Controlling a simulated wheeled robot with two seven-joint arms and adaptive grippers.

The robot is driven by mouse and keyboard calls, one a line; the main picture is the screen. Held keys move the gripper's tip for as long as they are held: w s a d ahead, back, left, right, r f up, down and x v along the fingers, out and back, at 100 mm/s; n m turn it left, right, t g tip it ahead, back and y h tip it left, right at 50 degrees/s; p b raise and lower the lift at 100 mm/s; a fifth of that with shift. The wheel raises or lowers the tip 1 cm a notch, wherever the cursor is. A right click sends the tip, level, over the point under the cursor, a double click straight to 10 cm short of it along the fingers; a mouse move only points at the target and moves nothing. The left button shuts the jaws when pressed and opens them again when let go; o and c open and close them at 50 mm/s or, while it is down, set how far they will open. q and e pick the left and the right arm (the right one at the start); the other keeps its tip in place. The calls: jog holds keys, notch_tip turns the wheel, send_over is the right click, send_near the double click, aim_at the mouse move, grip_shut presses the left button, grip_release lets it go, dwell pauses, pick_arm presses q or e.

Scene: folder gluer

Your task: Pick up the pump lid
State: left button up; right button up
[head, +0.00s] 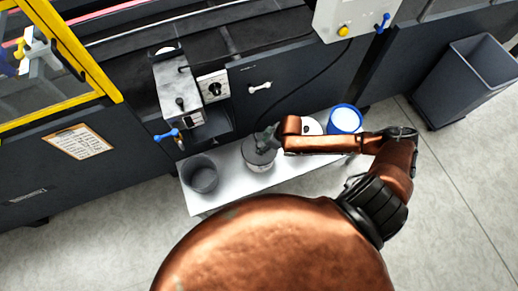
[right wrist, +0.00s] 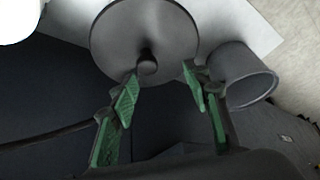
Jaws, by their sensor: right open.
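The pump lid (right wrist: 120,40), a grey round disc with a dark knob (right wrist: 147,64) at its middle, lies below my right gripper (right wrist: 160,78) in the right wrist view. The gripper is open, its green-padded fingers spread either side of the knob's near end; contact cannot be told. In the head view the lid (head: 259,155) tops a grey round vessel on the white bench, partly hidden by my right gripper (head: 267,139). My left gripper is not in view.
A grey open cup (head: 201,176) stands left on the white bench (head: 226,184). A blue-rimmed white tub (head: 345,119) and a white round item (head: 312,126) stand right. The dark machine (head: 290,62) rises behind; a grey bin (head: 466,78) stands far right.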

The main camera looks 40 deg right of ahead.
aim_at(260, 145)
jog(key=w+f+b, duration=0.2)
jog(key=f, duration=0.1)
jog(key=f+b, duration=0.1)
jog(key=f, duration=0.1)
jog(key=shift+w+d+f, duration=0.2)
jog(key=shift+w+d, duration=0.05)
jog(key=shift+w, duration=0.15)
jog(key=shift+w+a+f, duration=0.1)
jog(key=shift+w+f, duration=0.1)
jog(key=shift+f, duration=0.1)
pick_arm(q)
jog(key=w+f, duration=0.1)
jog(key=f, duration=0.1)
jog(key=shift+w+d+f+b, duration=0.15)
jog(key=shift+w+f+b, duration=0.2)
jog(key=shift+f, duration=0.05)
pick_arm(e)
jog(key=shift+w+f, duration=0.1)
jog(key=shift+f, duration=0.15)
jog(key=shift+c, duration=0.3)
jog(key=shift+a, duration=0.1)
grip_shut()
